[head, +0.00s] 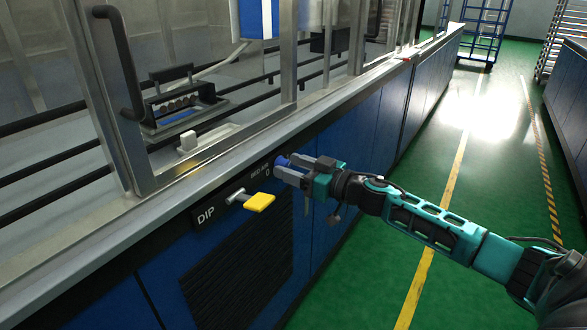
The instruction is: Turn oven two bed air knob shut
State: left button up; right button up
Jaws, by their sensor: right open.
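A black panel on the blue machine front carries a white label (259,173) that seems to read "BED AIR", with a "0" mark beside it. A small blue knob (282,160) shows at the right end of this label. My right gripper (285,170) is at the knob, its grey fingers pointing left at the panel. The fingers are open and appear to lie on either side of the knob; I cannot tell whether they touch it. The gripper hides part of the knob, so its pointer position is unclear. My left gripper is out of view.
A yellow-ended lever (260,202) sticks out by the "DIP" label (206,216), just left of my right gripper. A metal ledge (230,150) runs above the panel, with a glazed frame and black handle (118,60) behind. The green floor (380,270) at right is clear.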

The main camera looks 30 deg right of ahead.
jog(key=c, duration=1)
jog(key=shift+c, duration=0.2)
